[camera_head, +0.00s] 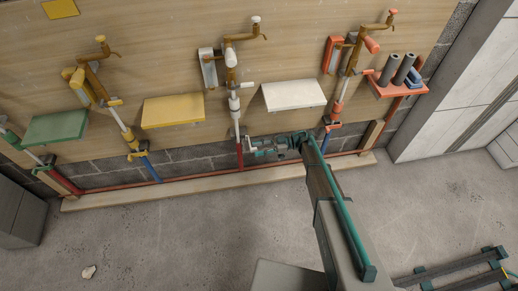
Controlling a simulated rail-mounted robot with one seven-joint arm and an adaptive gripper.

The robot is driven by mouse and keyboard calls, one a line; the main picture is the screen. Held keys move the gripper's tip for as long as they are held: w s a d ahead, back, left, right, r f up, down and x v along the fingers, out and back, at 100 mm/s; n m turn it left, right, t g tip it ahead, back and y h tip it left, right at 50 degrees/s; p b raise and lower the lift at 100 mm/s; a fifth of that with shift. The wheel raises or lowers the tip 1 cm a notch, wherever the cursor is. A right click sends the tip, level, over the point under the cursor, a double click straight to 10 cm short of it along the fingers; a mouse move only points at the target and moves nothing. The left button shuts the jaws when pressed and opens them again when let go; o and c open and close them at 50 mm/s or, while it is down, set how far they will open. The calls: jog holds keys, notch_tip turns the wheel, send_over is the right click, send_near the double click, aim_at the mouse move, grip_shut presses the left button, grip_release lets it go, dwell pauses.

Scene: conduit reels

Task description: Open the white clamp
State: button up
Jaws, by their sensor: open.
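The white station hangs on the plywood wall at upper middle, with a white lever plate (208,68), a white cylinder and a pale pipe. A white fitting (235,103) sits around this pipe above the red pipe (240,158). Small pale parts, likely the white clamp (247,142), show low on the pipe; they are partly hidden by my gripper, so its lever position is unclear. My gripper (251,149) is open and points left, with its fingertips close to these pale parts and the pipe. I cannot tell whether they touch.
A white shelf (293,95) is just above my arm. A yellow shelf (172,110) is to the left and a green shelf (56,127) farther left. A red shelf (397,88) at right holds grey cylinders. A wooden board (180,190) runs along the wall base. The concrete floor in front is mostly clear.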

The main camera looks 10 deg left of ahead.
jog(key=v, duration=0.7)
jog(key=shift+d, duration=0.25)
jog(key=shift+w, duration=0.15)
